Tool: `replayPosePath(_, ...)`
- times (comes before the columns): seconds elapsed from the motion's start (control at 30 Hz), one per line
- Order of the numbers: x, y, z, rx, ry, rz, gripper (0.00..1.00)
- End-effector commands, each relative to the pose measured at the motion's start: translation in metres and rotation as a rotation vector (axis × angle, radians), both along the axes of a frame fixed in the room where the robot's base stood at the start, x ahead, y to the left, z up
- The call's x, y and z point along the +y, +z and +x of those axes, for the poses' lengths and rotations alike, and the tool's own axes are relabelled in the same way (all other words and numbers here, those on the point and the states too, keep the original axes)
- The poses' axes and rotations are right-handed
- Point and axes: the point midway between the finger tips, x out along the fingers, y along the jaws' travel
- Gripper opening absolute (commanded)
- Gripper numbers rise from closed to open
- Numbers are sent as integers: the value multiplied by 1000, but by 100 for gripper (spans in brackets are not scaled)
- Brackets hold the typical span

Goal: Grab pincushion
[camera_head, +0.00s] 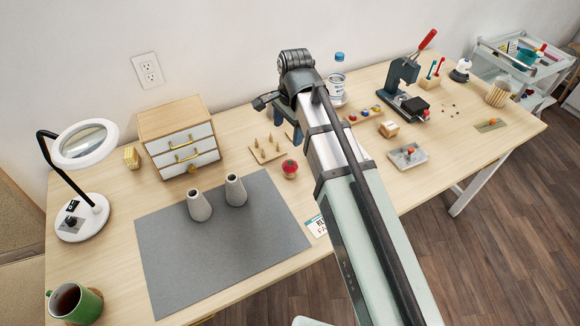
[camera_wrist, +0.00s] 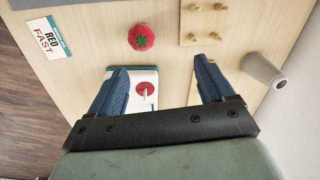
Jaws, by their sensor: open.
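The pincushion (camera_head: 290,169) is a red tomato shape with a green top. In the head view it stands on the table, left of my arm and to the right of the grey mat. In the wrist view the pincushion (camera_wrist: 141,38) lies beyond my fingertips, slightly left of the middle between them. My gripper (camera_wrist: 160,66) has its blue fingers wide apart and does not touch the pincushion. In the head view my arm hides part of the gripper, and only some blue finger shows.
A peg board (camera_wrist: 203,20) lies right of the pincushion in the wrist view, and a printed card (camera_wrist: 48,38) left. A white and teal item (camera_wrist: 145,92) with a red part shows between my fingers. Two grey cones (camera_head: 199,205) stand on the grey mat (camera_head: 215,260).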

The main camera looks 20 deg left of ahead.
Motion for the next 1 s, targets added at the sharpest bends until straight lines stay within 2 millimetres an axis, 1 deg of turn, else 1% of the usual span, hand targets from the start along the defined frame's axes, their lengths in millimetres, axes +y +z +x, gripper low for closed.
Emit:
replayPosePath(0.03, -2, -3, -13, 11, 18, -32, 82)
replayPosePath(0.1, -5, -4, -23, 23, 33, -67, 82)
replayPosePath(0.2, -7, -7, -28, 31, 42, -92, 82)
replayPosePath(0.37, -8, -23, -29, 34, 44, -97, 82)
replayPosePath(0.73, -8, -73, -28, 33, 43, -94, 82)
replayPosePath(0.9, -8, -87, -28, 33, 43, -93, 82)
replayPosePath(1.0, -8, -91, -27, 32, 43, -92, 82)
